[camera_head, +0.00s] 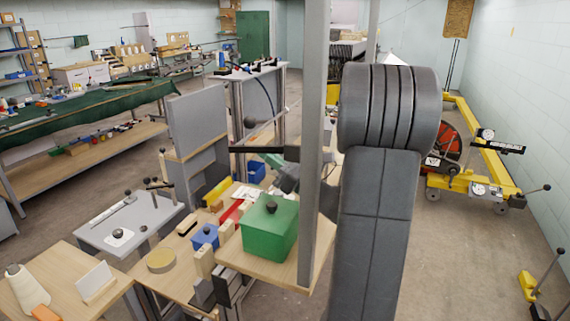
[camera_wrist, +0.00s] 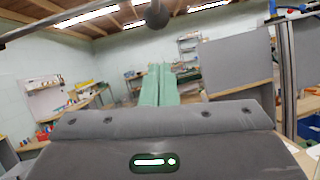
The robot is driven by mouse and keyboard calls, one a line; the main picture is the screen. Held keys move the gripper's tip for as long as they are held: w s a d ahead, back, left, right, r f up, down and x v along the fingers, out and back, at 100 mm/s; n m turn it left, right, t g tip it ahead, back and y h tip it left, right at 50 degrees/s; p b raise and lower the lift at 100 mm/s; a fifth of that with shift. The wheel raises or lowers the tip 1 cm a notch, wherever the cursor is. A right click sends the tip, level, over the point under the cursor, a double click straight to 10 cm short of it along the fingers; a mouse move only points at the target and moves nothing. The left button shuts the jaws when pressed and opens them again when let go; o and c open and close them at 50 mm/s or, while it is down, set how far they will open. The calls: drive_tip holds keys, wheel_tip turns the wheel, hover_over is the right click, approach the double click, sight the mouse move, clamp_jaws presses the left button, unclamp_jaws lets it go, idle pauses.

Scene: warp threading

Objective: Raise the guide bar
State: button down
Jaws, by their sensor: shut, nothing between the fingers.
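My gripper (camera_head: 234,149) shows in the head view as a dark form reaching left from behind a grey upright post. In the wrist view its pale green fingers (camera_wrist: 165,75) lie side by side, shut, with nothing between them. A dark ball knob (camera_head: 249,122) on a thin rod is just above the gripper in the head view. The ball knob (camera_wrist: 157,14) also shows at the top of the wrist view, above and apart from the fingers. A thin grey rod (camera_wrist: 50,24) crosses the upper left there. I cannot tell which part is the guide bar.
A grey upright post (camera_head: 312,130) stands close in front of my arm. Below are a green box (camera_head: 270,228) with a black knob, a blue box (camera_head: 205,236) and a wooden table (camera_head: 180,285). A grey panel (camera_head: 197,117) stands left of the gripper. The floor at right is partly open.

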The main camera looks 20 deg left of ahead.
drive_tip(key=shift+w+a+r+p, duration=0.15)
drive_tip(key=shift+a+r+p, duration=0.15)
drive_tip(key=shift+r, duration=0.35)
drive_tip(key=shift+w+a+r+p, duration=0.2)
drive_tip(key=shift+a+r, duration=0.2)
drive_tip(key=shift+r, duration=0.3)
drive_tip(key=shift+w+a+r+p, duration=0.15)
drive_tip(key=shift+a+r+p, duration=0.15)
drive_tip(key=shift+r, duration=0.35)
